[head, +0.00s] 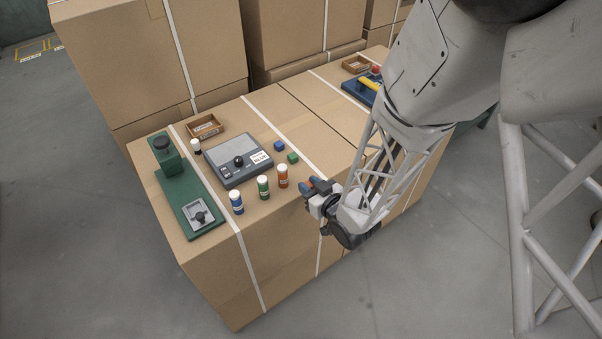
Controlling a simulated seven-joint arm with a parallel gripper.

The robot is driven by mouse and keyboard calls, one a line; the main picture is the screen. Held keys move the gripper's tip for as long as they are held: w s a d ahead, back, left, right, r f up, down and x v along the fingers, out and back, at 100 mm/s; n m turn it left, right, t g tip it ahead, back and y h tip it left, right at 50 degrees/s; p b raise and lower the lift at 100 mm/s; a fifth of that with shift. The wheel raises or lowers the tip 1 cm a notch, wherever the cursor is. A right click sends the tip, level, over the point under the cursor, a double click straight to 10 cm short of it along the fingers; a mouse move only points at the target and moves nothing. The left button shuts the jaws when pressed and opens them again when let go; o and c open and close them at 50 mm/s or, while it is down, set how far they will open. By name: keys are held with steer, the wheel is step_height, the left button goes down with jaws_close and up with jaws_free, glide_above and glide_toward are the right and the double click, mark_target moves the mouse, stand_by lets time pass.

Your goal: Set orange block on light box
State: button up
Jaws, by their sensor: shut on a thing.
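My gripper (312,188) is at the near edge of the cardboard-topped surface, right of the orange bottle. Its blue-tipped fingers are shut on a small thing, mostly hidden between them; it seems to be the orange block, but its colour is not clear. No orange block shows elsewhere. A grey, flat box with a pale top panel (231,154) and a black knob stands left of my gripper, beyond the bottles. It looks like the light box, though I cannot be sure. Its top looks free apart from the knob and a white label.
Blue (237,203), green (263,188) and orange (283,176) bottles stand between box and near edge. Blue (279,146) and green (292,157) blocks lie right of the box. A green device (185,193) is left; a brown tray (206,127) is behind.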

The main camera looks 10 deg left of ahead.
mark_target(301, 174)
steer(key=w+a, duration=0.1)
steer(key=w, duration=0.1)
steer(key=w+a, duration=0.1)
steer(key=w, duration=0.3)
steer(key=shift+a+f, duration=0.35)
steer(key=shift+a, duration=0.05)
steer(key=shift+w+a, duration=0.35)
steer(key=shift+w, duration=0.3)
steer(key=shift+w+f, duration=0.1)
steer(key=shift+f, duration=1.5)
steer(key=shift+f, duration=0.2)
steer(key=o, duration=0.9)
steer(key=shift+v, duration=3.85)
